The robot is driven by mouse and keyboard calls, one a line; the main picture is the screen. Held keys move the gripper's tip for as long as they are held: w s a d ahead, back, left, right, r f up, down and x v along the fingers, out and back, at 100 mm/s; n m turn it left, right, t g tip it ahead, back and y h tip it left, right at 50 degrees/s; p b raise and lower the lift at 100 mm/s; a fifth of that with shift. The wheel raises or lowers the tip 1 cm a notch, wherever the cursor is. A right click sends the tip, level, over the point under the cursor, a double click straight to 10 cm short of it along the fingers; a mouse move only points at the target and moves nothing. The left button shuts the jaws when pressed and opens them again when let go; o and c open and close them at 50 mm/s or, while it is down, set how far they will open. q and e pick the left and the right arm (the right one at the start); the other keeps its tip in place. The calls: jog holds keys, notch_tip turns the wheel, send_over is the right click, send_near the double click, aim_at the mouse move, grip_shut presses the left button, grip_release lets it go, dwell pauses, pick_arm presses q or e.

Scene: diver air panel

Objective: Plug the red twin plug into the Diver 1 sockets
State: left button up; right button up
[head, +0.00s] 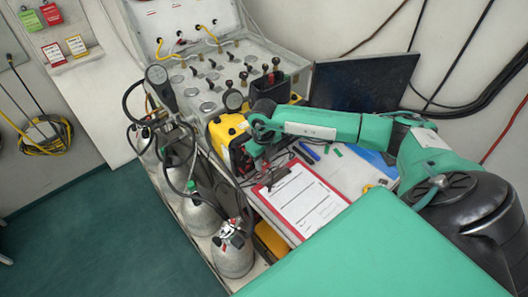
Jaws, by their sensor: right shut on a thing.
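My left gripper is not in view.
A red clipboard (326,218) with a white sheet lies on the desk. A dark screen (362,82) stands behind the forearm. Several grey cylinders with black hoses, such as the nearest one (233,260), line the left side. Open green floor (95,240) lies further left.

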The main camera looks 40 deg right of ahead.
jog(key=shift+w+d, duration=0.1)
jog(key=shift+w, duration=0.8)
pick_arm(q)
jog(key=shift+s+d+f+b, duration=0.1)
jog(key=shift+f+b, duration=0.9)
pick_arm(e)
jog(key=shift+w+a, duration=0.2)
jog(key=shift+w, duration=1.65)
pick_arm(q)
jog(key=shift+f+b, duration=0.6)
